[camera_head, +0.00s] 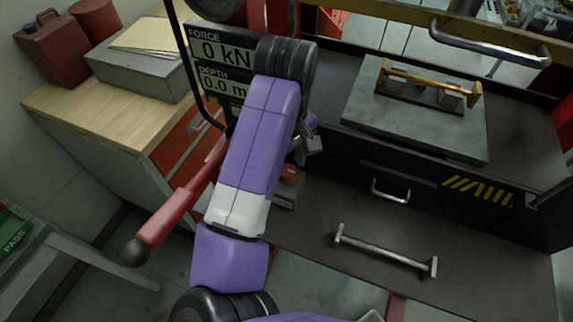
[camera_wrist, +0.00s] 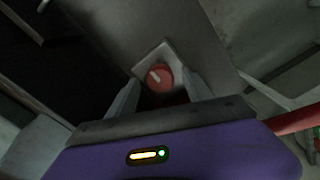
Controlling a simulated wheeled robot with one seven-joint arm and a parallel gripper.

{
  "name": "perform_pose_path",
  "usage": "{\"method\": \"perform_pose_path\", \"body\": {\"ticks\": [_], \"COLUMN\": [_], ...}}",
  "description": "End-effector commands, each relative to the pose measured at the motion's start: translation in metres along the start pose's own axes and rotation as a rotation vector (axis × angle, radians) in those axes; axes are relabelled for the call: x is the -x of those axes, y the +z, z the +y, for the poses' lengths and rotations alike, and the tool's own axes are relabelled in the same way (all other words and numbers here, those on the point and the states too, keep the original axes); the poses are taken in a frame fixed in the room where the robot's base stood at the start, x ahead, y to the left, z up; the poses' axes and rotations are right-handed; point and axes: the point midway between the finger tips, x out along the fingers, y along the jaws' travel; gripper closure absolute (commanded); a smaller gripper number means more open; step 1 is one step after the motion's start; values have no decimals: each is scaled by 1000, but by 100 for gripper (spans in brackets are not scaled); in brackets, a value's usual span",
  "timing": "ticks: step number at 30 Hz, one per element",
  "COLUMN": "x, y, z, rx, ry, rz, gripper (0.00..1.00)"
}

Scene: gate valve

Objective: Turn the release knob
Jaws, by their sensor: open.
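The release knob (camera_wrist: 158,77) is a round red knob with a pale pointer mark, on a light square plate (camera_wrist: 158,54) in the wrist view. In the head view a red knob (camera_head: 288,173) shows just right of my arm, partly hidden. My gripper (camera_wrist: 158,88) is open in the wrist view. Its two pale fingers stand on the left and right of the knob, with a gap between them. I cannot tell whether either finger touches it. In the head view my arm hides most of the gripper.
A red lever (camera_head: 185,205) with a black ball end sticks out left of my arm. A display (camera_head: 218,62) reads 0 kN behind the arm. A grey block with a yellow-handled part (camera_head: 428,85) stands at the right. A wooden-topped cabinet (camera_head: 125,112) is at the left.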

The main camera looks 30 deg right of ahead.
Motion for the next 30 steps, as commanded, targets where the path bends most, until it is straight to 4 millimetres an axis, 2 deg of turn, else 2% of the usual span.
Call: {"method": "perform_pose_path", "body": {"ticks": [9, 15, 30], "x": [46, 68, 73], "y": [-1, 0, 0], "z": [-1, 0, 0], "rx": [-1, -1, 0], "ry": [-3, -2, 0], "rz": [6, 4, 1], "gripper": [41, 41, 41]}}
